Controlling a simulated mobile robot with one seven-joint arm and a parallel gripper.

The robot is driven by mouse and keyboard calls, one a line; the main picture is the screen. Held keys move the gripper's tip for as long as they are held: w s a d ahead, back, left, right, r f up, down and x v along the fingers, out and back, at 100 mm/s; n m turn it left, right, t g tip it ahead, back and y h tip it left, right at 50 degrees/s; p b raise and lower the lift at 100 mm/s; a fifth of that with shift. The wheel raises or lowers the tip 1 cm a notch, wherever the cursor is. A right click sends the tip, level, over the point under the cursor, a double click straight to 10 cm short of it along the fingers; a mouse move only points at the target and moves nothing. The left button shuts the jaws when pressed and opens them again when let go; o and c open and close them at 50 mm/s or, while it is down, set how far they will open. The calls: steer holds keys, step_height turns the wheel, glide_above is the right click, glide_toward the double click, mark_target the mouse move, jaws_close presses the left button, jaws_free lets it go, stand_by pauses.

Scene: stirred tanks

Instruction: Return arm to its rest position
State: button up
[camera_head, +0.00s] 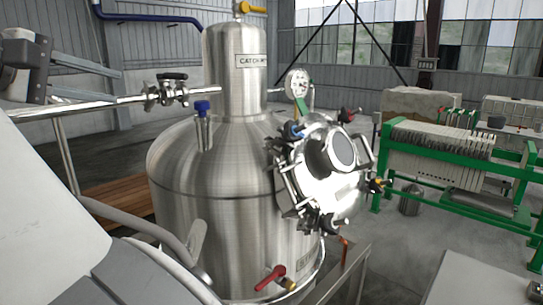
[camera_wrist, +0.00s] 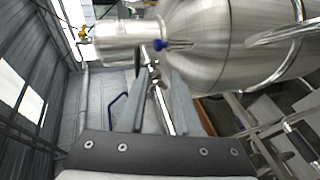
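My gripper (camera_wrist: 152,75) shows in the wrist view, its two grey fingers standing apart with nothing held between them. A metal pipe shows in the gap, beyond the fingers. The steel tank (camera_wrist: 215,35) lies beyond the fingertips in that view, with a blue valve handle (camera_wrist: 160,45) close to them in the picture; I cannot tell the distance. In the head view, white and grey parts of my own arm fill the lower left. I cannot make out the fingers clearly there.
The steel tank (camera_head: 215,200) stands mid-picture, with a round manway lid (camera_head: 335,185), a gauge (camera_head: 298,83), a pipe valve (camera_head: 166,92) and a red handle (camera_head: 271,277). A green-framed filter press (camera_head: 440,150) stands at right. Open floor (camera_head: 425,235) lies between them.

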steer(key=w+d+f+m+g+b, duration=0.1)
steer(key=w+d+f+g, duration=0.15)
steer(key=d, duration=0.55)
steer(key=w+d+f+m+g+y, duration=0.1)
steer(key=w+d+f, duration=0.3)
steer(key=d, duration=0.3)
steer(key=w+d+f+m+g+b, duration=0.1)
steer(key=w+d+f+g, duration=0.15)
steer(key=d, duration=0.55)
steer(key=s+d+f+m+g+y+b, duration=0.1)
steer(key=s+d+f+m, duration=0.15)
steer(key=d+f, duration=0.65)
steer(key=s+d+f+m+y, duration=0.1)
steer(key=s+d+f+m, duration=0.1)
steer(key=s+f, duration=0.4)
steer(key=s+d+f+m+y+b, duration=0.1)
steer(key=s+d+f+m, duration=0.2)
steer(key=s+d+f, duration=0.2)
steer(key=s+d+f+m+g+y+b, duration=0.1)
steer(key=s+d+f+m, duration=0.1)
steer(key=s+f, duration=0.5)
steer(key=shift+s+d+f+m, duration=0.4)
steer(key=shift+s+d, duration=0.2)
steer(key=shift+d, duration=0.3)
steer(key=shift+a, duration=0.2)
